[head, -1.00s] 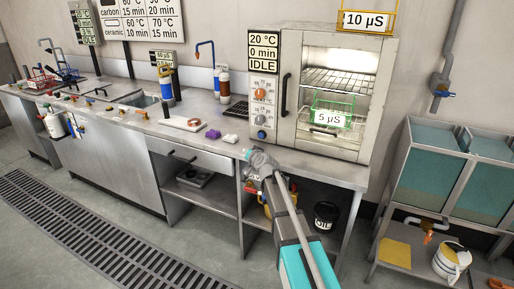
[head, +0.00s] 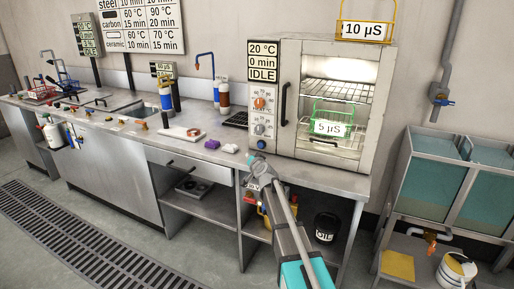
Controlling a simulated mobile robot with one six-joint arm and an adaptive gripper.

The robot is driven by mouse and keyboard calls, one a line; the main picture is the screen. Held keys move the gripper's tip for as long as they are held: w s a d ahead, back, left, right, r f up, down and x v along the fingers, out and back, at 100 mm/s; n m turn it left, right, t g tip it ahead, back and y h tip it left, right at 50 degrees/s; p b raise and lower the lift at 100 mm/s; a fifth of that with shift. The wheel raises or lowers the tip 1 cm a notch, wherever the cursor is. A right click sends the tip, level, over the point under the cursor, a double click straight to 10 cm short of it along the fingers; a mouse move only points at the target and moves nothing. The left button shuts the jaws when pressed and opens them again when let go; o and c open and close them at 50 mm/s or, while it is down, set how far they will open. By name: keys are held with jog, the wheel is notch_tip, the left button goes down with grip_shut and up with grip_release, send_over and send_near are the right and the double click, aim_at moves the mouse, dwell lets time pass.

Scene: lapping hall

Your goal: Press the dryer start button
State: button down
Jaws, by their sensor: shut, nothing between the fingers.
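The dryer (head: 346,154) is a metal cabinet on the bench with a glass door. Its display (head: 263,61) reads 20 °C, 0 min, IDLE. Its control strip has an orange knob (head: 260,103), a grey knob (head: 260,129) and, at the bottom, a small blue button (head: 261,144). I cannot read a label on the button. My gripper (head: 252,159) is shut and empty, just below the button in the picture. I cannot tell the depth gap between them. A green basket (head: 333,115) tagged 5 µS stands inside the dryer.
A yellow basket (head: 366,12) tagged 10 µS sits on top of the dryer. A white block (head: 230,148) and a purple block (head: 212,144) lie on the bench left of my gripper. Teal-filled tanks (head: 424,187) stand at the right.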

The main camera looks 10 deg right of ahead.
aim_at(261, 144)
jog(key=shift+w+d, duration=0.75)
jog(key=shift+w, duration=0.3)
jog(key=shift+w+d, duration=0.8)
jog(key=shift+w, duration=0.25)
jog(key=shift+w+d, duration=0.75)
jog(key=shift+w, duration=0.3)
jog(key=shift+w+d, duration=0.4)
jog(key=shift+w, duration=0.05)
jog(key=shift+w+d+r, duration=0.3)
jog(key=shift+w+d, duration=0.25)
jog(key=shift+w, duration=0.3)
dwell(0.6)
jog(key=shift+s+f, duration=0.1)
jog(key=shift+s, duration=0.3)
dwell(0.7)
jog(key=shift+s, duration=0.15)
jog(key=shift+s+a+f, duration=0.1)
jog(key=shift+s+a, duration=0.2)
jog(key=shift+s, duration=0.2)
jog(key=shift+s+a, duration=0.25)
jog(key=shift+s, duration=0.25)
jog(key=shift+s+a, duration=1.1)
jog(key=shift+s, duration=0.2)
